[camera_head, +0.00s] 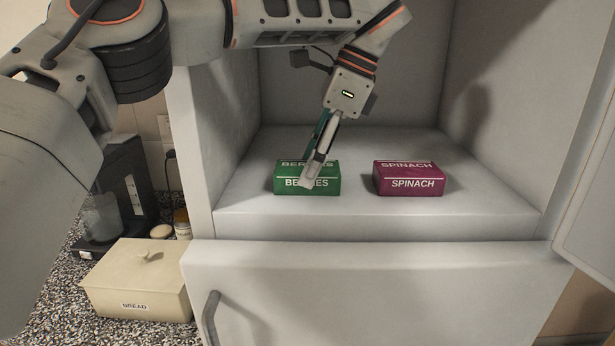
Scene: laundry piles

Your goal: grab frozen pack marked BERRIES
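The green pack marked BERRIES (291,186) lies on the floor of the open white freezer compartment, left of centre. My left gripper (312,170) reaches down over it from above. One pale fingertip overlaps the pack's front face and covers part of the lettering. The other finger is mostly hidden, so I cannot tell whether the fingers are open around the pack or shut on it. The pack appears to rest on the compartment floor. A magenta pack marked SPINACH (412,184) lies apart to its right. My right gripper is not in view.
The compartment walls (500,110) stand on both sides, and its floor is clear around the packs. A closed door with a handle (212,318) is below. A cream BREAD box (140,283) and a dark appliance (125,185) stand on the speckled counter at left.

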